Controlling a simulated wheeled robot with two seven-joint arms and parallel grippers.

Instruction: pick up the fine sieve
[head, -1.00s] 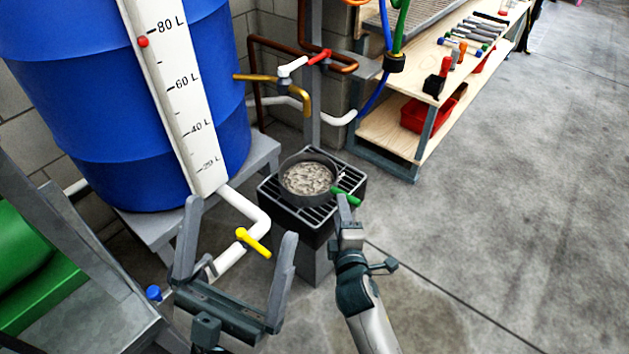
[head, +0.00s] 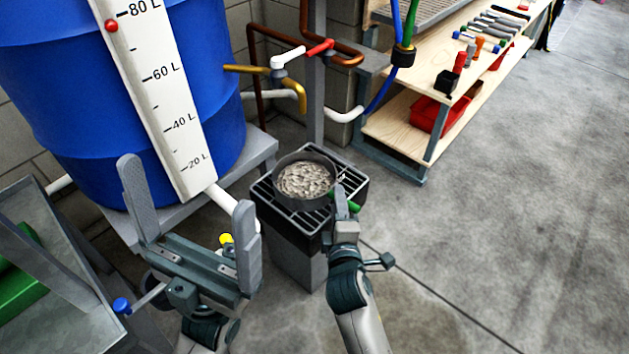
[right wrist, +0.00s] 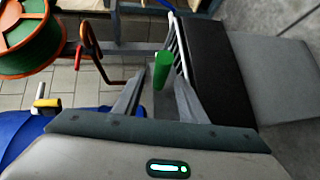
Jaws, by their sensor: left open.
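The fine sieve (head: 305,182) looks like a round dark pan with grey lumpy material inside. It rests on the slatted top of a black stand (head: 285,228). Its green handle (head: 352,207) points toward the lower right and also shows in the right wrist view (right wrist: 162,70). My right gripper (head: 342,195) is at the handle; in the wrist view its fingers stand apart with the handle between their tips. I see no clear contact. My left gripper (head: 188,185) is open and empty, in front of the blue barrel, left of the stand.
The blue barrel (head: 75,110) with its litre scale stands on a grey bench at left. Pipes with a red-handled valve (head: 320,47) run behind the stand. A wooden shelf (head: 400,135) with a red bin is at back right. The floor at right is clear.

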